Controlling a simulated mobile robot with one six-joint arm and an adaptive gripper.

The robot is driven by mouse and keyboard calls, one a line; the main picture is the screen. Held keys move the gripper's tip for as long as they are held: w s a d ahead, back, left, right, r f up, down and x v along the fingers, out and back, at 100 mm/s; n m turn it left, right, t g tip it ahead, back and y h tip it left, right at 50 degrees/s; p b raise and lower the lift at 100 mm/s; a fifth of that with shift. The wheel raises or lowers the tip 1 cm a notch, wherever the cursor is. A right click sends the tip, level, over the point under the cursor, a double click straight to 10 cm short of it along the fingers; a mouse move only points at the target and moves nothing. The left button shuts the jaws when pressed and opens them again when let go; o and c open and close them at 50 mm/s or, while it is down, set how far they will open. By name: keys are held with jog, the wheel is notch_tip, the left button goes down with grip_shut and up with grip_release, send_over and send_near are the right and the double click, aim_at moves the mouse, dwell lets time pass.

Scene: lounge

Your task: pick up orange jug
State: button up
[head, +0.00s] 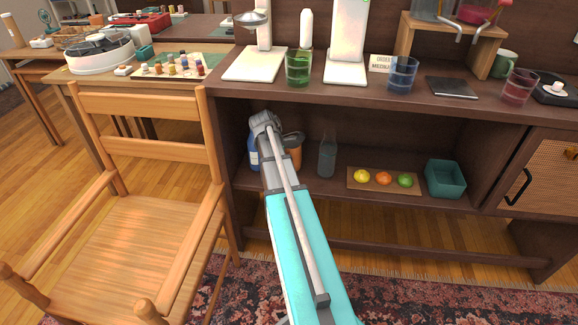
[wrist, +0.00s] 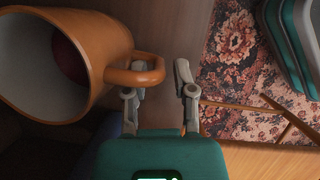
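The orange jug (head: 296,141) stands on the lower shelf in the head view, partly hidden behind my arm. In the head view my fingers are hidden.
A blue bottle (head: 253,152) is left of the jug, behind my arm. A grey-blue bottle (head: 327,158) stands right of it. Further right are a board (head: 357,186) with fruits and a teal bin (head: 445,179). A wooden chair (head: 140,160) stands at the left.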

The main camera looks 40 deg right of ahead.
jog(key=shift+b+x, duration=0.6)
jog(key=shift+x, duration=0.4)
jog(key=shift+r, duration=0.1)
grip_shut()
